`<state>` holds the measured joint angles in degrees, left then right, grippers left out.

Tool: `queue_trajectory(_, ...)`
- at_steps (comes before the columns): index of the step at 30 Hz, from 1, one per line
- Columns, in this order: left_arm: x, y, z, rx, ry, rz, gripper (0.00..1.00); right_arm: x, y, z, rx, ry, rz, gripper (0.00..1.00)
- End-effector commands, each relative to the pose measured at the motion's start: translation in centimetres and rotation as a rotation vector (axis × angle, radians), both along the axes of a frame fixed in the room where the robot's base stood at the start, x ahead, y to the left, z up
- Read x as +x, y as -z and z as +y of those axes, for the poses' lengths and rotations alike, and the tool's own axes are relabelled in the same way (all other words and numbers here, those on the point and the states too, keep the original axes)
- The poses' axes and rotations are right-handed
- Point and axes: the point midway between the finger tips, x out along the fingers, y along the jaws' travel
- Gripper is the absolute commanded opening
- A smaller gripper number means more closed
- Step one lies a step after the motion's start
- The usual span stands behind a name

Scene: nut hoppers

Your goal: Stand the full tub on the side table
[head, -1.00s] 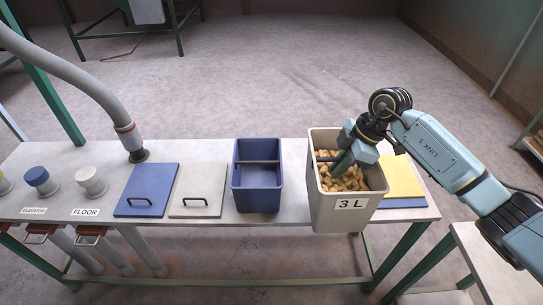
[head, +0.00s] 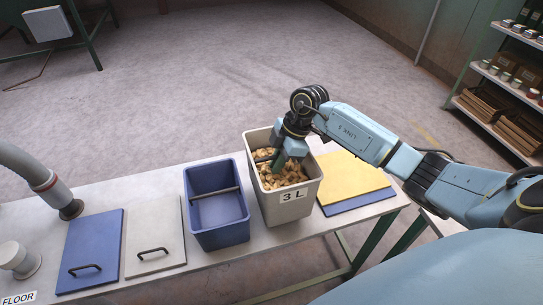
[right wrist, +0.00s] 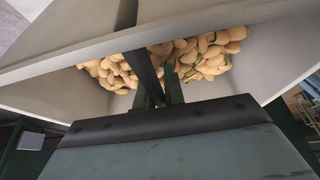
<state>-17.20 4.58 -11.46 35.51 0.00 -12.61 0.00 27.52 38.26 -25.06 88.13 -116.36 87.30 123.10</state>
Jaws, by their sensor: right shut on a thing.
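The full tub (head: 292,207) is light grey, marked 3 L, and filled with tan nuts (head: 284,178). It is upright at the right part of the long bench, beside the blue tub; the head view leaves unclear whether its base clears the bench. My right gripper (head: 279,160) reaches in from above, shut on the tub's dark cross-bar handle (right wrist: 143,62). The nuts also show in the right wrist view (right wrist: 205,55). A pale side table (head: 441,224) shows only in part at the right, behind my arm. My left gripper is out of view.
The bench (head: 160,187) also holds an empty blue tub (head: 218,232), a blue lid (head: 91,250), a grey lid (head: 155,238) and yellow and blue boards (head: 350,180). A hose (head: 40,180) hangs at left. Shelves (head: 500,100) stand at far right. Open floor lies behind.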

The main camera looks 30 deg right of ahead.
Motion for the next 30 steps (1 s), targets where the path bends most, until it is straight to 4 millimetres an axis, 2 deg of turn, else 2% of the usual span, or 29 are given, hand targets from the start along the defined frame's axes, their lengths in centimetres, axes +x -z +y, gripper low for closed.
queue_trajectory(8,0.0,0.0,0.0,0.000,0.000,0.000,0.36,0.3,1.1,0.0,0.004,0.001,-0.012,0.00)
queue_trajectory(17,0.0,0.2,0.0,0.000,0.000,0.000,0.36,0.3,4.2,0.0,0.003,0.001,-0.012,0.00)
queue_trajectory(29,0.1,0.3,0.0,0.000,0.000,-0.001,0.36,0.4,4.6,0.0,0.003,0.001,-0.012,0.00)
queue_trajectory(30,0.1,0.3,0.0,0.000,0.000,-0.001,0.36,0.1,5.0,0.0,-0.001,0.000,-0.002,0.16)
